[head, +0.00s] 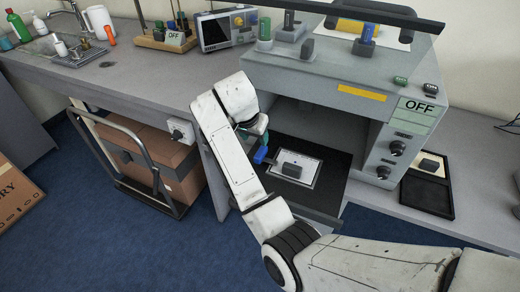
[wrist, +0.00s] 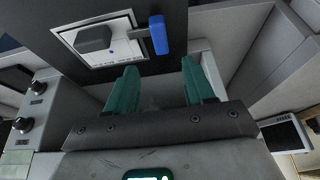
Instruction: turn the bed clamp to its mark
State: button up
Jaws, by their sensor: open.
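The bed clamp is a blue lever (wrist: 158,35) at the edge of a white plate (wrist: 75,37), with a short grey arm reaching over the plate. In the head view the blue lever (head: 260,155) shows just beside my forearm. A small blue dot (wrist: 111,51) on the plate looks like the mark; the clamp's arm does not point at it. A dark grey block (wrist: 94,38) sits on the plate. My gripper (wrist: 158,74) is open and empty, its green fingers apart, with the lever ahead of the gap and not between them. In the head view my arm partly hides the gripper (head: 256,136).
The plate lies on a dark bed (head: 330,165) in the open front of a grey machine (head: 325,118). The machine's side walls bound the bay.

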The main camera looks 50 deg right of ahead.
aim_at(261, 152)
jog(key=x, duration=1)
jog(key=shift+f, duration=0.3)
jog(key=shift+c, duration=0.3)
grip_shut()
